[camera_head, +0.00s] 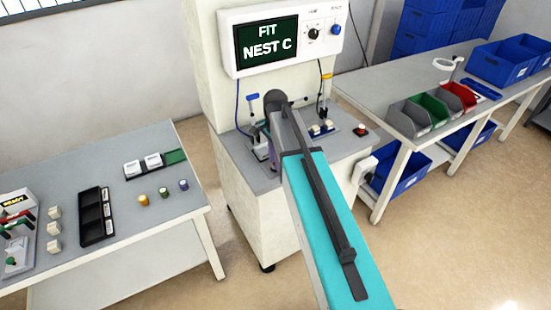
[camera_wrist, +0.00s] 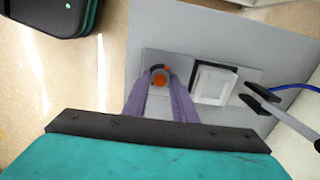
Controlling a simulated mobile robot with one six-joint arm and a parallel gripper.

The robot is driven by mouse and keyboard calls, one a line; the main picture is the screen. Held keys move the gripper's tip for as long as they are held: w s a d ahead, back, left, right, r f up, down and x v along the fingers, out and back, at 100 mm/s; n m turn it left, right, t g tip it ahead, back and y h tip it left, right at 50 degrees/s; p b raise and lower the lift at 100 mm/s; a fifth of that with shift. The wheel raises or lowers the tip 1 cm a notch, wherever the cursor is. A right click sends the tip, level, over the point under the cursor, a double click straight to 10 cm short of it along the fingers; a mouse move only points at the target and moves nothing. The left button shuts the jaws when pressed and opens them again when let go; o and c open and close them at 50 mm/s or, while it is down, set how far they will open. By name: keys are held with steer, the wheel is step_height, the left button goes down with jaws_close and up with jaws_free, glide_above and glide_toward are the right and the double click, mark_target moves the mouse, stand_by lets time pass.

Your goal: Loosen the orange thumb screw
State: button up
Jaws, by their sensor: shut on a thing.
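The orange thumb screw (camera_wrist: 159,80) shows in the wrist view on a grey plate, beside a white square block. My gripper (camera_wrist: 162,84) has its two purple-grey fingers reaching down on either side of the screw, shut on it. My gripper (camera_head: 270,155) shows there only in part at the worktop's left side, and the screw is hidden.
The machine's screen (camera_head: 267,45) reads "FIT NEST C". The white square block (camera_wrist: 213,84) sits right of the screw, with a black-ended lever (camera_wrist: 264,98) further right. A left table (camera_head: 150,210) holds blocks, a black tray (camera_head: 95,217) and several small knobs. Bins stand on the right table (camera_head: 400,85).

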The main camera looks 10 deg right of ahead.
steer(key=n+p, duration=0.1)
steer(key=n, duration=0.4)
steer(key=shift+n, duration=2.4)
steer(key=o, duration=1)
steer(key=shift+o, duration=0.2)
steer(key=shift+r, duration=0.15)
step_height(320, 180, up, 14)
steer(key=b, duration=0.1)
steer(key=shift+f+b, duration=0.2)
steer(key=shift+b, duration=0.15)
steer(key=shift+s+f, duration=0.1)
